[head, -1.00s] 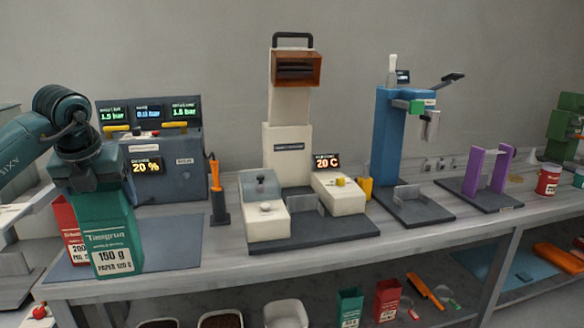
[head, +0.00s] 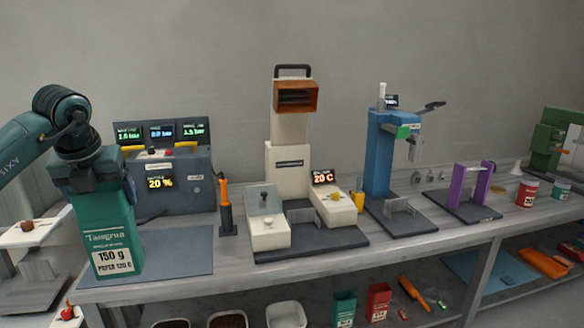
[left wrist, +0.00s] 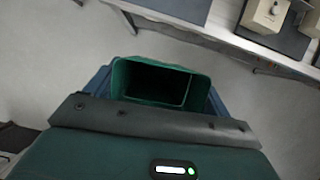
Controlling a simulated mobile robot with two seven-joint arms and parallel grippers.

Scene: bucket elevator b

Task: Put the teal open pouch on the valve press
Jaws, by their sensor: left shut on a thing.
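The blue press with a lever (head: 380,165), which looks like the valve press, stands right of centre on a dark base with a small upright plate. It is well apart from the pouch. My right gripper is not in view.
A grey console (head: 165,170) with displays, an orange-handled tool (head: 226,208) and a cream machine (head: 288,165) reading 20 C stand between pouch and press. A purple stand (head: 472,185) is to the right. A lower shelf holds tubs, pouches and tools.

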